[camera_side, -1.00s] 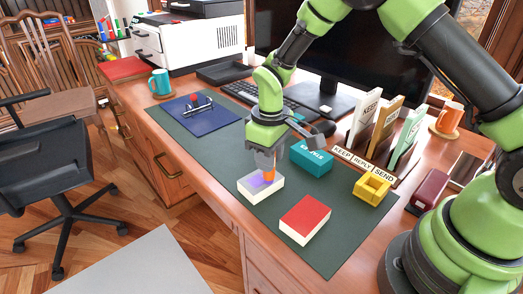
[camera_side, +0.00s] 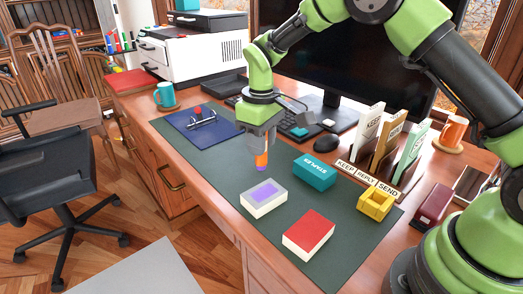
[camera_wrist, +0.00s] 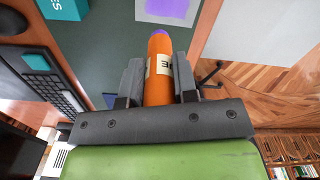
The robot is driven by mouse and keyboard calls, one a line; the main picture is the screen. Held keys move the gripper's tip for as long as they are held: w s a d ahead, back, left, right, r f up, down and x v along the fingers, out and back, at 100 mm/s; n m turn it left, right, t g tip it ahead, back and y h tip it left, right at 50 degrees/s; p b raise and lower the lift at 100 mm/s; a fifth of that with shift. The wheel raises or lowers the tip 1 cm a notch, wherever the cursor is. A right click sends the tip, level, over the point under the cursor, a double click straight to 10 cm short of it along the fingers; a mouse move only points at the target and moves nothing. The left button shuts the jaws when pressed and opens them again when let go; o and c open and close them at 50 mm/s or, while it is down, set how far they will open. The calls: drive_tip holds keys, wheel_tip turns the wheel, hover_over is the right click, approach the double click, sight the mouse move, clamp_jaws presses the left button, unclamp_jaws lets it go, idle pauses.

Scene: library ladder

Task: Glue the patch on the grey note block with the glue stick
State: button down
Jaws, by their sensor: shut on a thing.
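My gripper (camera_side: 262,148) is shut on the orange glue stick (camera_side: 262,160), which points down with a purple tip. The glue stick also shows between the jaws in the wrist view (camera_wrist: 159,65). The grey note block (camera_side: 252,204) lies on the dark green desk mat, with a purple patch (camera_side: 264,192) on its top. The patch shows at the top edge of the wrist view (camera_wrist: 172,10). The glue stick's tip is above and behind the block, apart from it.
A red-topped block (camera_side: 309,232) lies to the right of the grey one. A teal staples box (camera_side: 316,172), a yellow holder (camera_side: 376,202) and a letter sorter (camera_side: 372,171) stand behind and right. The mat's front is clear.

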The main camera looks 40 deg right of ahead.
drive_tip(key=shift+r, duration=1.3)
